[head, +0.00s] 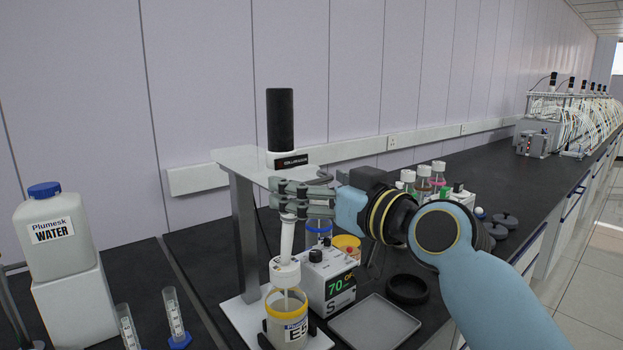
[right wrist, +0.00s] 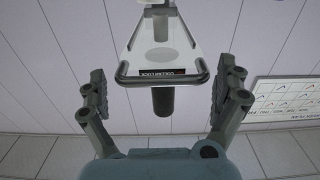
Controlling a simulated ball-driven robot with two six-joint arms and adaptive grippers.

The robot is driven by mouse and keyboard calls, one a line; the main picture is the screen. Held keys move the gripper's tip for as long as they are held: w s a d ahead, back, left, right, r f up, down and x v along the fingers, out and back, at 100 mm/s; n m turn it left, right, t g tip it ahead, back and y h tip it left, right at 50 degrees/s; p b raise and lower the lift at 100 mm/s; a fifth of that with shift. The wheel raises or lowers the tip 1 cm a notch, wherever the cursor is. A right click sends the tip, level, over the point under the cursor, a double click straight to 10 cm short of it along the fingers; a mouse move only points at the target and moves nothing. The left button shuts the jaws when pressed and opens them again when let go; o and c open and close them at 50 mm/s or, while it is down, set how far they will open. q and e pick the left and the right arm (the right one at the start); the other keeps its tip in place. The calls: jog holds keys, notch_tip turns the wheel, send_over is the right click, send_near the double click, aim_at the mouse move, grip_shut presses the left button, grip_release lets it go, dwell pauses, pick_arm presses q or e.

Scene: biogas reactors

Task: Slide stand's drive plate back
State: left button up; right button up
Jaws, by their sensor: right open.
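The stand has a metal post (head: 244,235) on a white base (head: 240,318). Its drive plate (head: 235,160) is a pale, clear-looking plate at the post's top, carrying a black motor (head: 281,120) with a dark label. In the right wrist view the plate (right wrist: 140,48) lies ahead, with a dark handle-like bar (right wrist: 163,81) along its near edge. My right gripper (head: 278,197) is at the plate's near side, its fingers partly overlapping the white shaft below. It is open and empty; its fingers (right wrist: 158,95) stand apart on either side of the bar. My left gripper is out of view.
A yellow-lidded jar (head: 289,325) stands under the shaft, beside a white controller box (head: 328,280) with a green display. A grey tray (head: 375,323) and black ring (head: 407,289) lie right. A water canister (head: 55,262) and two cylinders (head: 175,315) are left.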

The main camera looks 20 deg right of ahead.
jog(key=shift+w+a, duration=0.1)
jog(key=shift+w, duration=0.2)
